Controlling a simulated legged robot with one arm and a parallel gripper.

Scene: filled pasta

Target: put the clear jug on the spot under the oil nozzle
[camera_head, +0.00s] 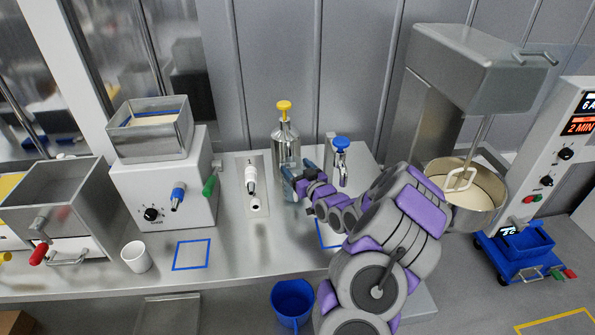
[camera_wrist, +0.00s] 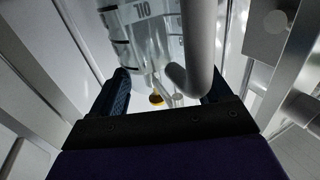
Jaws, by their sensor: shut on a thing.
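The clear jug (camera_wrist: 140,40) shows close up at the top of the wrist view, with dark graduation marks and a grey upright handle (camera_wrist: 197,50). My gripper (camera_wrist: 165,88) is shut on the jug's handle, one dark blue finger on each side. In the head view my gripper (camera_head: 296,180) is over the back of the steel bench, and the see-through jug (camera_head: 289,192) is hard to make out against it. A blue-topped tap (camera_head: 341,150) stands to the right. I cannot tell which nozzle gives oil.
A white machine with a hopper (camera_head: 150,185) and a white cup (camera_head: 136,257) are on the left. A blue-outlined square (camera_head: 191,255) is bare; another blue outline (camera_head: 325,235) is partly behind my arm. A mixer bowl (camera_head: 470,195) stands right. A blue bucket (camera_head: 292,300) is in front.

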